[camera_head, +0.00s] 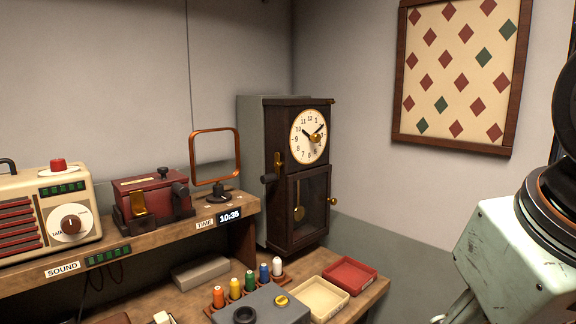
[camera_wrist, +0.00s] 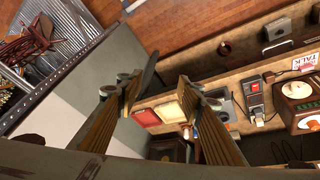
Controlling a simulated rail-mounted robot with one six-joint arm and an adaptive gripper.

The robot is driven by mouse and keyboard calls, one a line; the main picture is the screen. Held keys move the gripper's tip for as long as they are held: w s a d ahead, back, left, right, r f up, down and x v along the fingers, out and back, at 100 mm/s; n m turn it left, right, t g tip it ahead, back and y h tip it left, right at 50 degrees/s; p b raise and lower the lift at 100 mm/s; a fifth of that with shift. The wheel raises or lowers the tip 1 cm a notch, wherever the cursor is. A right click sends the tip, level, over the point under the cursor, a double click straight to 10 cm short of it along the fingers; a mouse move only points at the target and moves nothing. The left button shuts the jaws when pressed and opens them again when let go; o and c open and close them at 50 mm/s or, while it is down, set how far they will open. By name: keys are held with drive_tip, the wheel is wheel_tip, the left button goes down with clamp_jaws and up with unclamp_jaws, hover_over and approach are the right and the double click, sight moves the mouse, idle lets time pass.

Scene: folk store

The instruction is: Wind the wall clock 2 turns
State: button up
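The wall clock (camera_head: 305,185) is a dark wooden case with a cream dial (camera_head: 309,136), standing in the corner in the head view. A brass piece (camera_head: 316,138) sits at the dial's lower right. A brass lever with a dark crank grip (camera_head: 268,178) is on the case's left side, and a small brass knob (camera_head: 333,200) on its right. A pendulum (camera_head: 299,212) hangs behind the lower door. My gripper (camera_wrist: 167,68) shows in the wrist view, its two fingers apart with nothing between them. It is away from the clock; its fingers are not visible in the head view.
A wooden shelf (camera_head: 105,259) holds a radio (camera_head: 70,213), a red device (camera_head: 152,198) and a copper-coloured frame (camera_head: 215,156). Below are coloured spools (camera_head: 235,288), a cream tray (camera_head: 320,300) and a red tray (camera_head: 350,275). A patterned panel (camera_head: 460,75) hangs on the right wall. Space before the clock looks free.

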drive_tip(key=w+d+r+n+t+p, duration=0.1)
drive_tip(key=w+r+n+t+p, duration=0.45)
drive_tip(key=w, duration=1.25)
drive_tip(key=w+r+n+p, duration=0.2)
drive_tip(key=w+r+n, duration=0.45)
drive_tip(key=w, duration=1.15)
drive_tip(key=w+a+r+n+p, duration=0.1)
drive_tip(key=w+a+r, duration=0.15)
drive_tip(key=w, duration=0.35)
drive_tip(key=n+g+y+p, duration=0.1)
drive_tip(key=n+y+p, duration=0.5)
drive_tip(key=n+y, duration=0.45)
approach(271, 177)
drive_tip(key=shift+s+a+r+n+h, duration=0.1)
drive_tip(key=shift+s+r+n+h, duration=0.15)
drive_tip(key=shift+r+n+h, duration=0.25)
drive_tip(key=shift+s+a+r+n+h, duration=0.1)
drive_tip(key=shift+s+r+n+h, duration=0.2)
drive_tip(key=shift+r+n+h, duration=0.15)
drive_tip(key=shift+w+a+f, duration=0.1)
drive_tip(key=shift+w+f, duration=0.05)
drive_tip(key=shift+f, duration=0.05)
drive_tip(key=shift+b+x, duration=1.1)
drive_tip(key=shift+x, duration=4)
